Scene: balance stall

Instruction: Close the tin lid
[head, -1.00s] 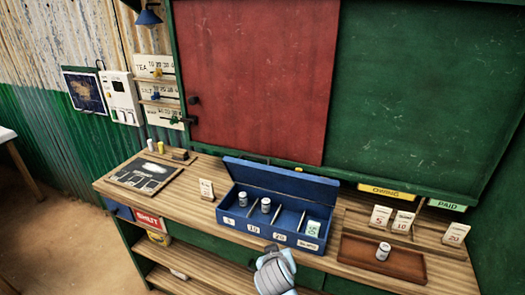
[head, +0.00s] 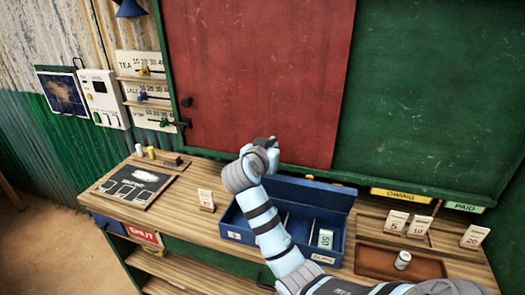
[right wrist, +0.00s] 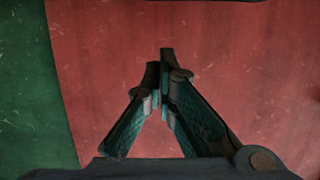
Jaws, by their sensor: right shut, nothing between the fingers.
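The blue tin (head: 335,247) sits on the wooden counter with its lid (head: 310,190) open and tilted up along the back edge. A green-and-white block marked 50 (head: 325,238) stands in its right compartment. My right gripper (head: 272,140) is above and behind the lid, in front of the red panel. In the right wrist view its fingers (right wrist: 165,60) are together with nothing between them, against the red panel. My left gripper is not in view.
A brown tray (head: 380,262) with a small can (head: 402,260) stands right of the tin. Several number cards (head: 396,219) stand behind it. One card (head: 206,199) stands left of the tin. A slate (head: 138,186) lies on the left of the counter.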

